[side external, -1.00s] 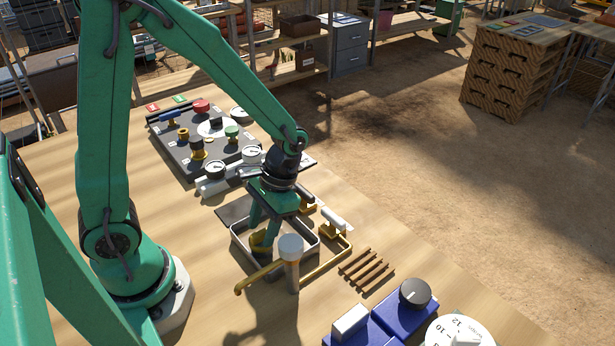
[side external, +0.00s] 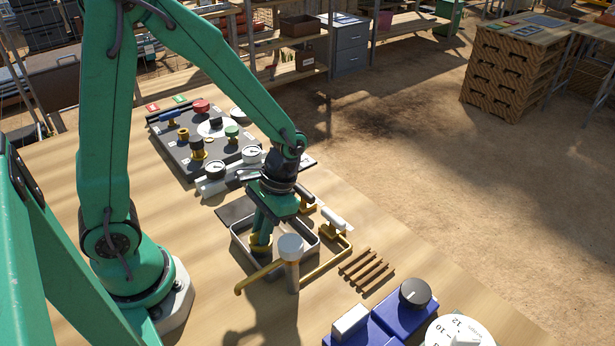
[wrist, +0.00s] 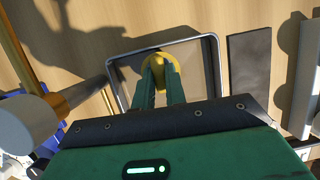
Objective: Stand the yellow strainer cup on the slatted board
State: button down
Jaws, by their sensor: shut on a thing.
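The yellow strainer cup (side external: 260,247) is inside a shallow metal-rimmed tray (side external: 242,258), partly hidden by my fingers. In the wrist view the cup (wrist: 157,58) shows as a rounded yellow shape at the fingertips, and the tray rim (wrist: 120,51) surrounds it. My gripper (side external: 261,238) reaches down into the tray and is shut on the cup; its fingers (wrist: 159,75) also show in the wrist view. The slatted board (side external: 367,269), several brown wooden strips side by side, lies on the table to the right of the tray and is bare.
A white-capped post (side external: 292,265) with a brass pipe (side external: 262,277) stands between the tray and the slatted board. A brass valve with a white handle (side external: 333,222) is behind. Blue boxes (side external: 405,310) sit at the front right. A control panel (side external: 205,140) lies at the back.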

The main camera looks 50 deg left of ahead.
jog(key=shift+r, duration=3.5)
jog(key=c, duration=2.1)
grip_release()
grip_shut()
jog(key=shift+w+d+r, duration=0.1)
jog(key=shift+w+d, duration=0.1)
jog(key=shift+w, duration=0.15)
jog(key=w+d+r+m, duration=0.1)
jog(key=w+d+m, duration=0.2)
jog(key=w+d, duration=0.4)
jog(key=w+d+r+m+y, duration=0.1)
jog(key=w+d+r+m, duration=0.1)
jog(key=w+d, duration=0.4)
jog(key=d, duration=0.4)
jog(key=shift+w+m+t, duration=0.3)
jog(key=shift+w+m, duration=0.05)
jog(key=shift+m, duration=0.05)
jog(key=shift+f, duration=2.4)
